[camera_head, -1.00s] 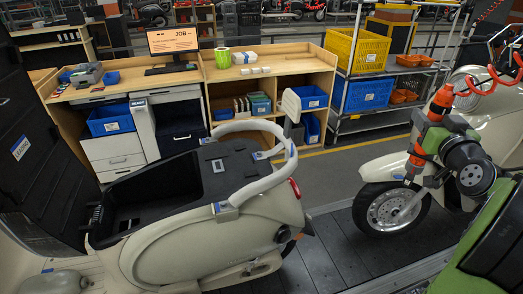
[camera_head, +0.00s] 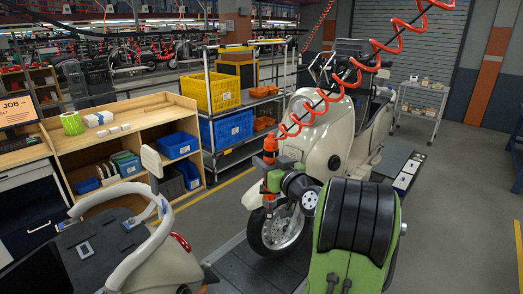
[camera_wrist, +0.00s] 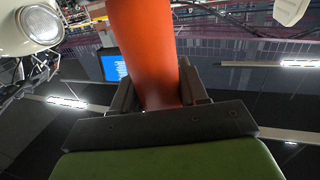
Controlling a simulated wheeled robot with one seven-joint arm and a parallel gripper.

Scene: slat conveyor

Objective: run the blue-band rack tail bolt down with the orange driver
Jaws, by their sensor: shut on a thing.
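The orange driver (camera_head: 270,145) hangs upright on a red coiled hose. My gripper (camera_head: 274,180) is shut around its body. In the wrist view my gripper (camera_wrist: 158,88) has its two dark fingers on either side of the smooth orange driver (camera_wrist: 148,45). The near cream scooter's pale tubular rack (camera_head: 122,250) is at the lower left, partly cut off by the frame, well left of my gripper. A blue band (camera_head: 163,206) shows near the rack's rear end. I cannot make out the tail bolt. The driver's lower tip is not clear.
Another cream scooter (camera_head: 322,140) stands on the conveyor right behind my arm. A wooden bench (camera_head: 120,150) and a wire shelf with yellow (camera_head: 222,93) and blue bins (camera_head: 228,129) stand at the left. Grey floor (camera_head: 440,200) at the right is clear.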

